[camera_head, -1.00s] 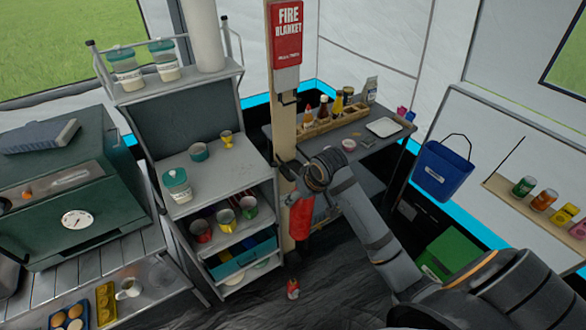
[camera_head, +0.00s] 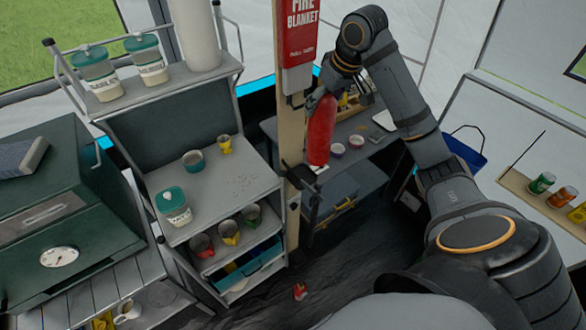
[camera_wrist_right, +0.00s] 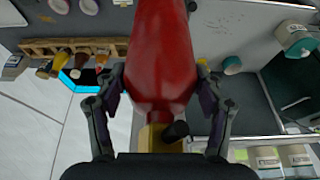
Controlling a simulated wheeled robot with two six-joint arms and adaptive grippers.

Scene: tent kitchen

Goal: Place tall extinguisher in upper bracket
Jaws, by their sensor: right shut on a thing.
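The tall red extinguisher (camera_head: 320,132) hangs upright, slightly tilted, just right of the wooden post (camera_head: 289,135). My right gripper (camera_head: 322,97) is shut on its upper part. In the right wrist view the red body (camera_wrist_right: 163,50) fills the middle, with a finger of my right gripper (camera_wrist_right: 160,85) on each side. A lower dark bracket (camera_head: 298,174) is near the extinguisher's base. I cannot tell whether they touch. My left gripper is not in view.
The red fire blanket box (camera_head: 300,42) is on the post above. A shelf unit (camera_head: 215,180) with cups and jars stands left. A table (camera_head: 352,165) with bowls is behind. A small red object (camera_head: 299,291) is on the floor.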

